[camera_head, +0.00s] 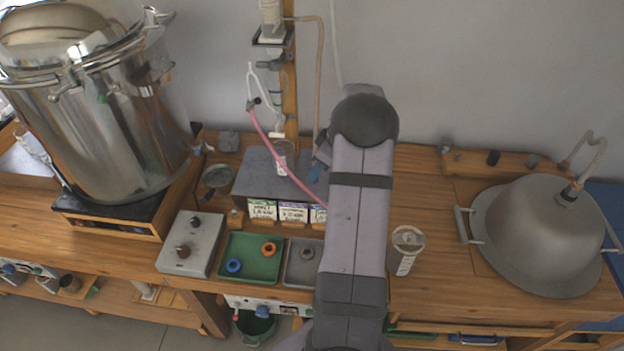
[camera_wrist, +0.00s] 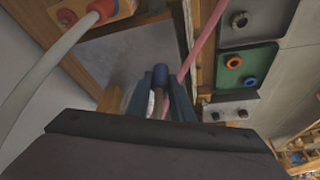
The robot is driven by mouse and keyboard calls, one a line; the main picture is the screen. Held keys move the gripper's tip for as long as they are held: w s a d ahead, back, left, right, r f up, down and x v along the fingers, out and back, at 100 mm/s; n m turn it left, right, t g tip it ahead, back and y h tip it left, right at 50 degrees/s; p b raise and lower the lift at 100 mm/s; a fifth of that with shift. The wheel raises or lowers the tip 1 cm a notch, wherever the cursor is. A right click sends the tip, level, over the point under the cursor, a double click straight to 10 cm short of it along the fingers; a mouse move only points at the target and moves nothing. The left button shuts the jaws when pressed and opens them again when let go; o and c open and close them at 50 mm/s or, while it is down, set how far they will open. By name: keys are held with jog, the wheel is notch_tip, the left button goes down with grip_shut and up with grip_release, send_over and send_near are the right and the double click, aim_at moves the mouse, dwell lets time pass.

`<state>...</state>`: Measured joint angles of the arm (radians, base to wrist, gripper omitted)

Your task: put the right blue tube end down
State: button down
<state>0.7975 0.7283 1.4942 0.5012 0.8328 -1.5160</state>
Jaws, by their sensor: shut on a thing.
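A blue tube end (camera_wrist: 160,74) shows between the fingertips of my gripper (camera_wrist: 161,90) in the wrist view. The dark blue fingers are closed on it from both sides. In the head view, part of my gripper (camera_head: 319,164) shows just left of my arm, over the grey box on the bench; the tube end cannot be made out there. A pink tube (camera_head: 285,165) runs from the glassware down toward my arm; it also passes close beside the fingers in the wrist view (camera_wrist: 197,45). I cannot tell whether the held end touches anything.
A grey box (camera_head: 262,180) with labelled fronts stands below the glassware. A green tray (camera_head: 239,268) holds a blue ring and an orange ring. A clear cup (camera_head: 407,240) stands right of my arm. A steel pot (camera_head: 115,130) and a grey dome (camera_head: 545,235) flank the bench.

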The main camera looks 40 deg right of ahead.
aim_at(318, 180)
jog(key=shift+f+p, duration=0.75)
jog(key=shift+f, duration=2)
jog(key=shift+f, duration=0.2)
jog(key=c, duration=1.6)
grip_release()
jog(key=shift+o, duration=0.2)
jog(key=shift+r, duration=0.15)
jog(key=shift+r, duration=0.15)
jog(key=b+v, duration=0.3)
jog(key=v, duration=0.8)
jog(key=shift+s+r, duration=0.3)
jog(key=shift+r, duration=0.05)
